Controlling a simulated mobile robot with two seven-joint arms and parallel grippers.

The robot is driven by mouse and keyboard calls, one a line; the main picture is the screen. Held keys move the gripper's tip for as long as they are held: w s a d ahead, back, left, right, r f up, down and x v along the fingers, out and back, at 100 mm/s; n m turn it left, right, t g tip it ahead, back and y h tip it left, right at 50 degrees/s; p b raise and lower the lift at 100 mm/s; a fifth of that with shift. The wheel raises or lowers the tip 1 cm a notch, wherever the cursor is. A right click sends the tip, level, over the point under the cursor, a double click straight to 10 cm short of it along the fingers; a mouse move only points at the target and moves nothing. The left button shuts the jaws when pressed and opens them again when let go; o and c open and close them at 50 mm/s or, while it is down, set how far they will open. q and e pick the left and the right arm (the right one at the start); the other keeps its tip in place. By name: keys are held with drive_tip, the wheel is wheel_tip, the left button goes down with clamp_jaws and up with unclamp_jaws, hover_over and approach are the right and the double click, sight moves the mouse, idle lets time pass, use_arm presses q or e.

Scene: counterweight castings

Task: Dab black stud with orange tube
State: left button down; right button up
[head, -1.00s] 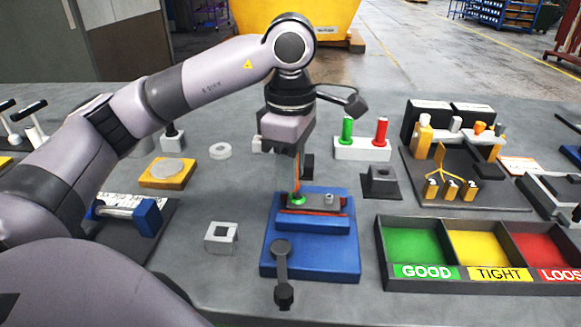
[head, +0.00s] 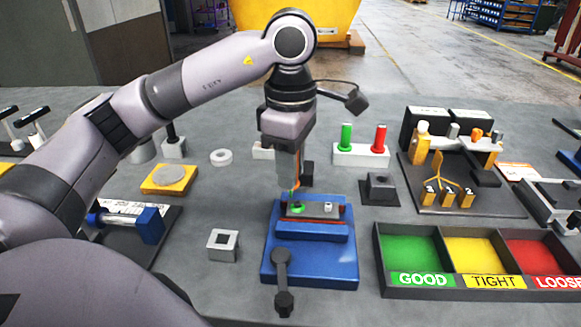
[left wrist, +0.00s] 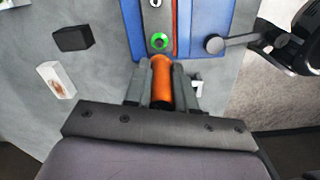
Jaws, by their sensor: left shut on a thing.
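My left gripper (head: 291,186) is shut on an orange tube (left wrist: 162,83), which points down at the blue fixture (head: 310,262). The tube's tip is close above a green ring with a dark centre (left wrist: 159,41) on the fixture. The ring shows partly in the head view (head: 297,208). I cannot tell whether its dark centre is the black stud, or whether the tip touches it. A silver stud (head: 328,206) stands to its right. My right gripper is not in view.
A tray with green, yellow and red bins (head: 378,262) stands right of the fixture. A white block holding a green and a red handle (head: 361,155) is behind it. A grey square socket (head: 222,243) lies left. A lever (head: 282,275) juts from the fixture's front.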

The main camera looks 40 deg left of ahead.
use_arm(q)
drive_tip(key=shift+r+p, duration=1.1)
drive_tip(key=shift+r, duration=0.7)
